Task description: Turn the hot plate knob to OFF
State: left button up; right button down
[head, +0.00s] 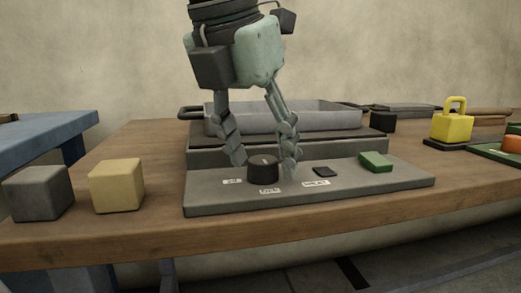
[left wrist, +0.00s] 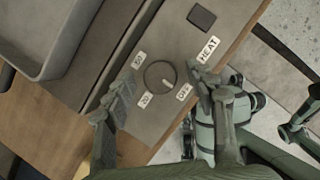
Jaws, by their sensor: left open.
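The hot plate (head: 200,158) sits on the wooden table with a sloping grey control panel (head: 400,180) in front. Its round black knob (head: 263,172) stands on the panel and also shows in the left wrist view (left wrist: 156,73). The knob's white mark appears to point toward the OFF label (left wrist: 184,92) in the left wrist view. The HEAT label (left wrist: 208,49) and two number labels are also near the knob. My left gripper (head: 264,167) is open, pointing down, with one finger on each side of the knob. Contact cannot be told. My right gripper is not seen.
A grey pan (head: 290,118) stands on the hot plate. A dark square button (head: 325,171) and a green block (head: 376,161) are right of the knob. Grey (head: 38,193) and tan (head: 117,186) cubes stand left. A yellow weight (head: 452,125) is at right.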

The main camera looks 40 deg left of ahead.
pick_arm(q)
jog(key=v, duration=1.2)
